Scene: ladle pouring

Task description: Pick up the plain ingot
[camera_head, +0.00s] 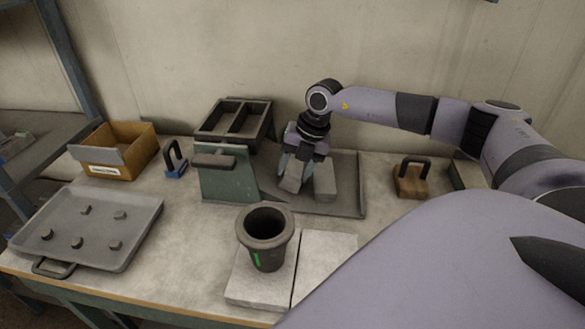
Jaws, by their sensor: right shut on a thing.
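No marking can be made out on either block at this size. Whether the held ingot touches the tray is unclear. My left gripper is not in view.
The dark tray (350,182) has a raised right edge. A green stand with a mould frame (225,172) stands close on the left. A dark pot (266,240) stands on pale slabs in front. A brown block with a black handle (411,180) sits right. A cardboard box (130,148) is far left.

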